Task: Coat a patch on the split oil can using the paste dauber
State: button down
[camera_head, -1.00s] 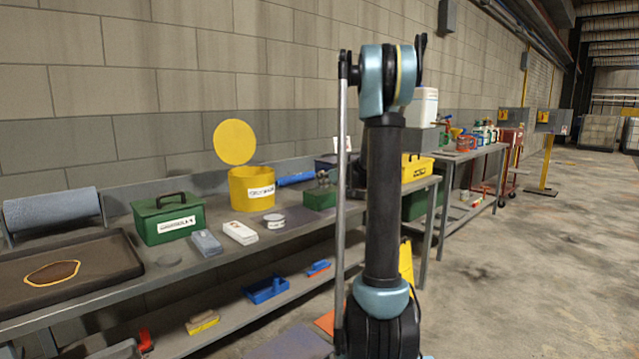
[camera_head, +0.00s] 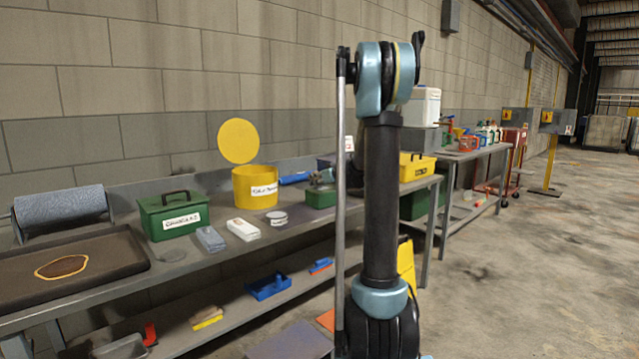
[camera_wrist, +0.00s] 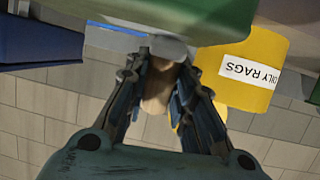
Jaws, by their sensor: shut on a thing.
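In the wrist view my gripper (camera_wrist: 160,72) is shut on a tan, rounded handle-like piece (camera_wrist: 157,92) with a pale grey end (camera_wrist: 168,47). It may be the paste dauber, but its working end cannot be made out. A smooth green body (camera_wrist: 255,20) lies close to the fingertips; it looks like the green object (camera_head: 320,198) on the bench in the head view. I cannot tell whether it is the split oil can or whether the held piece touches it. In the head view, my arm stands in front of that part of the bench. A small round tin (camera_head: 276,218) sits on the bench.
The yellow rag can (camera_head: 254,188), lid up, stands left of the green object and shows in the wrist view (camera_wrist: 245,75). A green toolbox (camera_head: 174,216), a dark tray (camera_head: 130,262) with a brown patch, and two small packs share the bench.

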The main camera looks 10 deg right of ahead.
jog(key=shift+s+a, duration=0.4)
jog(key=shift+a, duration=0.3)
notch_tip(320, 180, up, 8)
dwell(0.5)
